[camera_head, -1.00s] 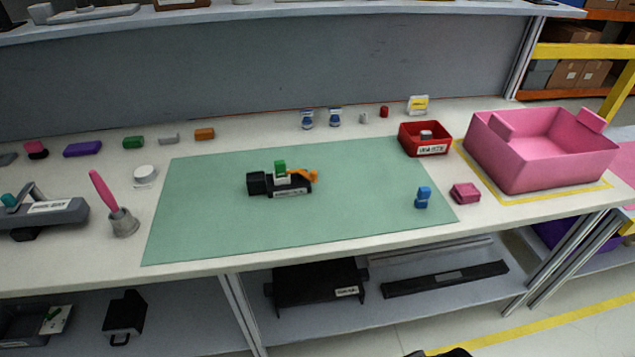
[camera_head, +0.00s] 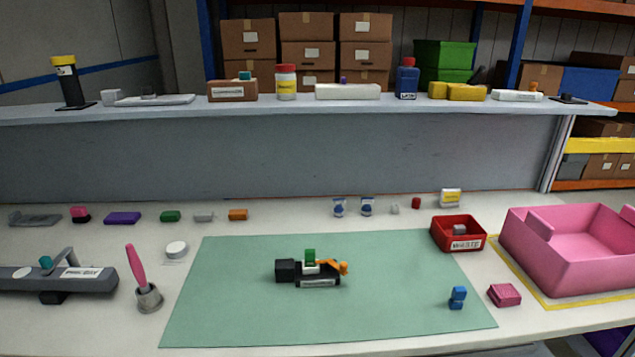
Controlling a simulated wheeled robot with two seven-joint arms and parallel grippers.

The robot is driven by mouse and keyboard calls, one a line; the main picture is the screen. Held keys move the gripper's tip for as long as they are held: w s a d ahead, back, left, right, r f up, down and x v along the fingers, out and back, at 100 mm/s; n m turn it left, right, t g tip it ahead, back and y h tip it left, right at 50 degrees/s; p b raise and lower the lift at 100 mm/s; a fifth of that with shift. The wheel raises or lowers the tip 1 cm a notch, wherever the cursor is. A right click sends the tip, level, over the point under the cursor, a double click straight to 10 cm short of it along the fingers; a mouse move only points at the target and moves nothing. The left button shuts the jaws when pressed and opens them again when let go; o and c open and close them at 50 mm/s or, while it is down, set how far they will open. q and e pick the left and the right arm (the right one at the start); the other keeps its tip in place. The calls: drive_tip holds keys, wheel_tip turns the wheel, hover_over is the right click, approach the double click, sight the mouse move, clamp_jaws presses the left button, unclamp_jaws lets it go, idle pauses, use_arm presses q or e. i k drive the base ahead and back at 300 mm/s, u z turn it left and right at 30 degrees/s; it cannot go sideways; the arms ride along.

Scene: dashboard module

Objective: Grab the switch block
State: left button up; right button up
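No part carries a readable name that marks it as the switch block. On the green mat (camera_head: 400,325) sits a black module (camera_head: 318,283) with a green block (camera_head: 310,256) on a white part and an orange piece (camera_head: 333,267) at its right. A small blue block (camera_head: 457,297) stands on the mat's right side. A pink block (camera_head: 504,295) lies on the table just right of the mat. Neither of my grippers is in view.
A red bin (camera_head: 459,246) holding a grey piece and a large pink bin (camera_head: 570,270) stand at the right. A pink-handled brush in a grey cup (camera_head: 148,297) and a grey device (camera_head: 60,280) stand left. Small coloured blocks line the back. A shelf (camera_head: 300,107) hangs above.

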sight(287, 271)
drive_tip(key=k, duration=1)
drive_tip(key=u, duration=0.9)
drive_tip(key=i, duration=0.95)
drive_tip(key=z, duration=0.9)
drive_tip(key=i, duration=0.55)
drive_tip(key=z, duration=0.6)
